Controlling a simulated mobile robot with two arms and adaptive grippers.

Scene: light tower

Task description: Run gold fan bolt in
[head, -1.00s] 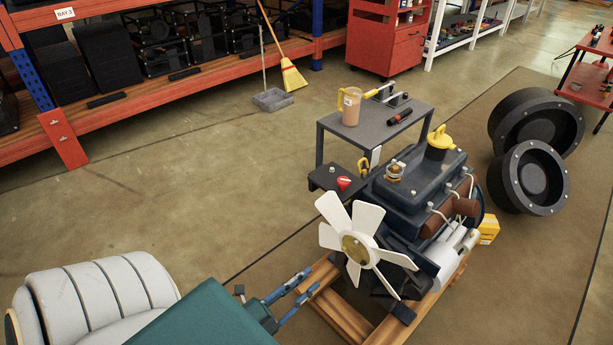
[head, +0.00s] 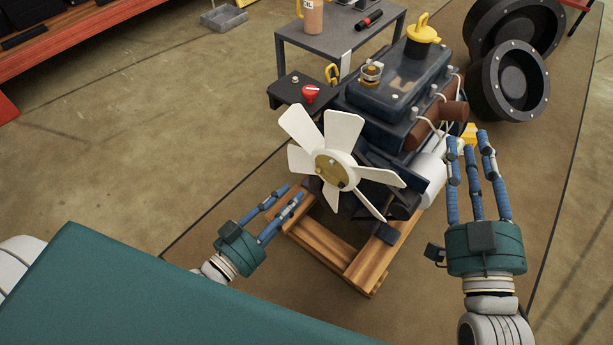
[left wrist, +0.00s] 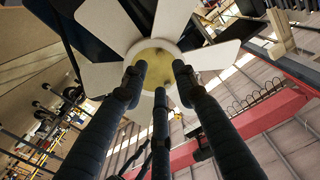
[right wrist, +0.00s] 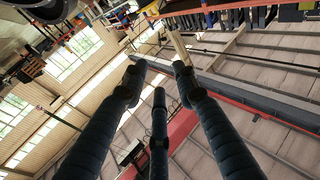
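The white fan (head: 335,162) with its gold hub (head: 336,172) is on the front of the dark blue engine (head: 398,88). Small dark bolt heads show on the hub, but I cannot tell a gold bolt apart on it. In the left wrist view the hub (left wrist: 155,62) lies beyond my fingertips. My left gripper (head: 287,193) is open and empty, below and left of the fan, apart from it. My right gripper (head: 470,142) is open and empty, right of the engine, fingers pointing up and away. The right wrist view shows nothing between its fingers (right wrist: 160,80).
The engine stands on a wooden pallet (head: 362,265). A small black shelf (head: 288,93) with a red funnel-like item (head: 310,94) is left of it. A grey table (head: 345,40) stands behind. Black wheels (head: 513,80) lie at right.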

